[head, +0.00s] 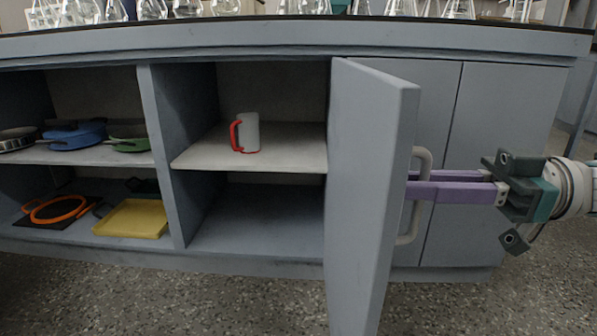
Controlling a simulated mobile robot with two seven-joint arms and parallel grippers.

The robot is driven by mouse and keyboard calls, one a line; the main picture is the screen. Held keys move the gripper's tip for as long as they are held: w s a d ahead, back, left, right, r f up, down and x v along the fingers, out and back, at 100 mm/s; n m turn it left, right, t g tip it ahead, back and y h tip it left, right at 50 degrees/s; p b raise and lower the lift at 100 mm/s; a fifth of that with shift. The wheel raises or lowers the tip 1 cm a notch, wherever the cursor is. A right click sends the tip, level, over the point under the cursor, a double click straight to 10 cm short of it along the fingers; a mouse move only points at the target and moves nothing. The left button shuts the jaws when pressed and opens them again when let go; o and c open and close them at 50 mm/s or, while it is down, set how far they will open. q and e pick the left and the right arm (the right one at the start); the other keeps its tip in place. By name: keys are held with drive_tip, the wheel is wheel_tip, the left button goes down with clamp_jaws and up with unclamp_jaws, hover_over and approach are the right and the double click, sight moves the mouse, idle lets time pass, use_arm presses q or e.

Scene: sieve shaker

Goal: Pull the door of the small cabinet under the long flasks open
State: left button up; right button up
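The grey cabinet door (362,190) stands swung out toward me, well away from the front, and its compartment is open. Its pale bar handle (408,238) is on the door's right-hand face. My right gripper (412,188) comes in from the right, its purple fingers close together across the middle of the handle. It looks shut on the handle, though the fingers hide the bar where they cross it. Long flasks (459,8) stand on the counter above. My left gripper is not in view.
A white mug with a red handle (250,132) stands on the open compartment's shelf (290,155). Pans (76,136) and a yellow tray (132,219) lie in the left compartment. Closed grey fronts (500,130) are behind my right gripper. The speckled floor in front is clear.

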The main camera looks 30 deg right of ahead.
drive_tip(key=shift+o, duration=0.3)
drive_tip(key=v, duration=1)
